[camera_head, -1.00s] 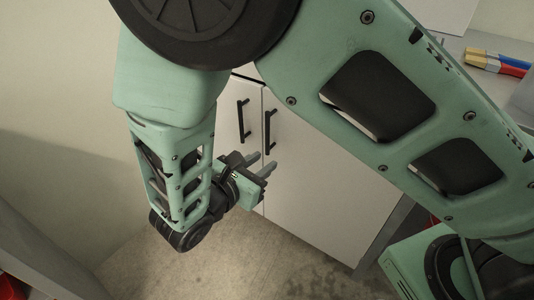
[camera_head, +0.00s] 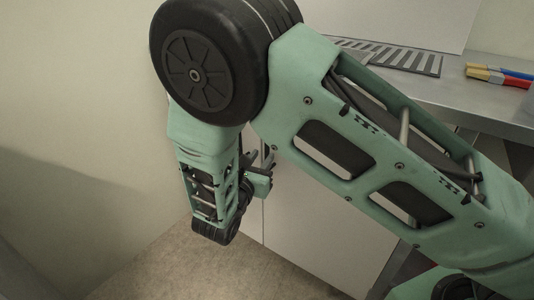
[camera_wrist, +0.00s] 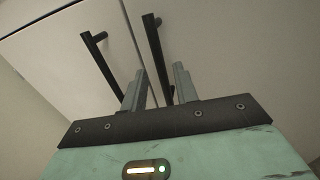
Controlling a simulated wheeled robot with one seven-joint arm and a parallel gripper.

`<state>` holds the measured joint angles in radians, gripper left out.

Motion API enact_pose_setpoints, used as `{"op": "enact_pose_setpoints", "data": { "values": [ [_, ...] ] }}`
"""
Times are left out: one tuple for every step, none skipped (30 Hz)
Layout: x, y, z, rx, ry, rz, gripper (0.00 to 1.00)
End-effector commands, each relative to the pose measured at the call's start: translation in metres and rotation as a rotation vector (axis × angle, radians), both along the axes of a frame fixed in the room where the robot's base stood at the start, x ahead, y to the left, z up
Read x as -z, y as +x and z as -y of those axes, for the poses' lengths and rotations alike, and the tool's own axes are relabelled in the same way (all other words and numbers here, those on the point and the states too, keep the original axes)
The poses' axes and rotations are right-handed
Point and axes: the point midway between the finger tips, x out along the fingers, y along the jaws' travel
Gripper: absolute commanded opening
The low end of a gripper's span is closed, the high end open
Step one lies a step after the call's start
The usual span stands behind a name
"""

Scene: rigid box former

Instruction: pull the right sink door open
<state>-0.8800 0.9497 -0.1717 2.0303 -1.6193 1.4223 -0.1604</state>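The right sink door (camera_head: 310,225) is a flat pale panel and looks shut beside the left door (camera_wrist: 60,65). Its black bar handle (camera_wrist: 152,35) shows in the wrist view, just right of the seam. The left door's handle (camera_wrist: 98,57) stands to its left. My gripper (camera_wrist: 159,72) is open, its two grey fingers pointing at the doors. The right handle appears between the fingertips in the picture; I cannot tell whether it lies between them in depth. In the head view my gripper (camera_head: 264,165) is by the doors, and my arm hides most of the handles.
A grey counter (camera_head: 470,105) with a slotted drainboard (camera_head: 405,58) is above the doors. Red, blue and yellow items (camera_head: 500,75) lie on it at the right. A plain wall (camera_head: 70,120) stands close on the left. The floor (camera_head: 190,270) in front looks clear.

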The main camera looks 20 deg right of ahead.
Motion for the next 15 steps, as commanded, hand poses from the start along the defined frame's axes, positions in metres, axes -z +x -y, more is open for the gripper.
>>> {"op": "enact_pose_setpoints", "data": {
  "values": [
    [0.002,0.007,0.007,0.004,0.001,0.001,0.3],
    [0.002,0.011,0.011,0.003,0.001,0.001,0.3],
    [0.002,0.016,0.015,0.004,0.001,0.001,0.3],
    [0.002,0.019,0.017,0.003,0.001,0.001,0.3],
    [0.001,0.022,0.02,0.002,0.001,0.001,0.3],
    [0.001,0.025,0.022,0.002,0.002,0.001,0.3],
    [0.001,0.028,0.024,0.002,0.002,0.001,0.3],
    [0.001,0.03,0.026,0.001,0.002,0.001,0.3],
    [0.001,0.032,0.028,0.001,0.002,0.001,0.3],
    [0.001,0.033,0.029,0.001,0.002,0.001,0.3],
    [0.001,0.034,0.029,0.001,0.001,0.0,0.3],
    [0.0,0.035,0.03,0.0,0.001,0.0,0.3],
    [0.0,0.035,0.03,0.0,0.001,0.0,0.3],
    [0.0,0.035,0.031,0.0,0.001,0.0,0.3],
    [0.0,0.036,0.031,0.0,0.001,0.0,0.3]
  ]
}}
